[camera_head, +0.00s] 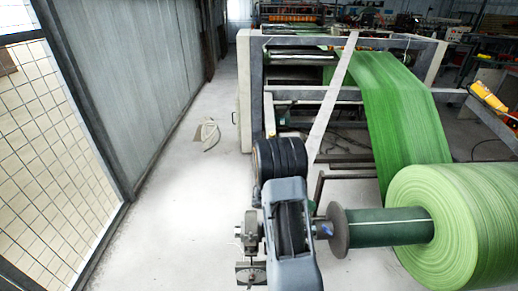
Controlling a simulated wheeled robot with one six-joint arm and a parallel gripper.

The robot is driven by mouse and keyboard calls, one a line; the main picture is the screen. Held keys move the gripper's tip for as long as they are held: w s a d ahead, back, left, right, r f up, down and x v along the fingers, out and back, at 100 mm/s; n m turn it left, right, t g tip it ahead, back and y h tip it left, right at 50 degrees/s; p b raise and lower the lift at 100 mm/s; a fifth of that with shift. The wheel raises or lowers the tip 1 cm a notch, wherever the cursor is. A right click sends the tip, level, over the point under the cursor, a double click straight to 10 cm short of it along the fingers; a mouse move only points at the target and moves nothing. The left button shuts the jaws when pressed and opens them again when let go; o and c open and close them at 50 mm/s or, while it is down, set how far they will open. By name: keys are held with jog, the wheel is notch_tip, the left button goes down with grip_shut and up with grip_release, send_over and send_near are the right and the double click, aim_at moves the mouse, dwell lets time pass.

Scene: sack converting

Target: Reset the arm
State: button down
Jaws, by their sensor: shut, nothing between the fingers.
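Parts of my arm, a grey-blue link and a dark ribbed rounded part, rise at the lower middle of the head view. The fingers of my gripper do not show; I cannot see where the gripper points or what is near it. The arm stands in front of the left end of the roll shaft and hides part of the machine frame behind it.
A large green roll (450,225) sits on a dark green shaft (390,227) with a round flange (337,230). Green web (390,95) runs up to the machine frame (245,90). A mesh fence (50,150) stands left. The pale floor (180,220) between is mostly clear.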

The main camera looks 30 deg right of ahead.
jog(key=s+a+r+m+t+y+p, duration=0.1)
jog(key=a+r+m+t+y+p, duration=0.4)
jog(key=a+r+p, duration=0.4)
jog(key=s+a+r+m+t+y+p, duration=0.1)
jog(key=a+r+m+t+y+p, duration=0.5)
jog(key=a+r, duration=1.6)
notch_tip(320, 180, up, 3)
jog(key=y+p, duration=0.1)
jog(key=p, duration=0.3)
jog(key=shift+s+a+t, duration=0.2)
jog(key=shift+a+t, duration=0.1)
jog(key=shift+a, duration=0.05)
